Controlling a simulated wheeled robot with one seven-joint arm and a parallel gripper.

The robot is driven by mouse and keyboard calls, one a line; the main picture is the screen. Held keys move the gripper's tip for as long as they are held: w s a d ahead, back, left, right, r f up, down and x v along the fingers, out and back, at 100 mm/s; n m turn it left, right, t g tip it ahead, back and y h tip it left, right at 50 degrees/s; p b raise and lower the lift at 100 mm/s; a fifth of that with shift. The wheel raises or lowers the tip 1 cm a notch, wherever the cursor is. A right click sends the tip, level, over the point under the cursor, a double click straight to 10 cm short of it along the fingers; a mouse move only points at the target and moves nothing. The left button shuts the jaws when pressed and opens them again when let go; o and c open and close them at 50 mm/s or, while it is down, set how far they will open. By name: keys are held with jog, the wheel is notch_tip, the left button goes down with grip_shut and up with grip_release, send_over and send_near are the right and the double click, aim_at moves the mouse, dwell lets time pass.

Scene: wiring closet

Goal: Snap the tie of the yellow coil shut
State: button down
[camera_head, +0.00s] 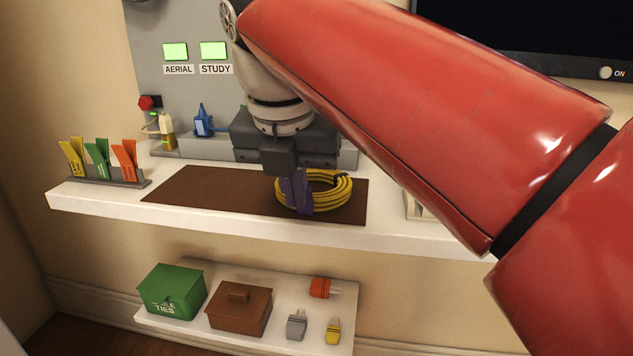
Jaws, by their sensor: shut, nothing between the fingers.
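The yellow coil (335,197), with dark stripes, lies on the brown mat (215,193) on the white shelf. A purple upright piece (303,195), which looks like its tie, stands at the coil's left front side. My gripper (284,172), dark grey, points down just above and behind the purple piece. It is shut and empty. It overlaps the top of the purple piece in the picture, and I cannot tell whether they touch. The far left part of the coil is hidden, and I cannot see whether the tie is closed.
Yellow, green and orange tags stand in a grey rack (110,178) at left. Small bottles (203,122) stand behind, by the grey panel (160,60). The lower shelf (268,318) holds a green box (172,292), a brown box (238,310) and small connectors. The mat's left half is clear.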

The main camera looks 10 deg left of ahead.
jog(key=shift+w+d+p, duration=0.15)
jog(key=shift+w+p, duration=0.85)
jog(key=shift+w, duration=0.95)
jog(key=shift+w+v, duration=0.2)
jog(key=shift+v, duration=1.3)
jog(key=shift+w+v, duration=0.2)
jog(key=shift+v, duration=1.3)
jog(key=shift+r, duration=0.15)
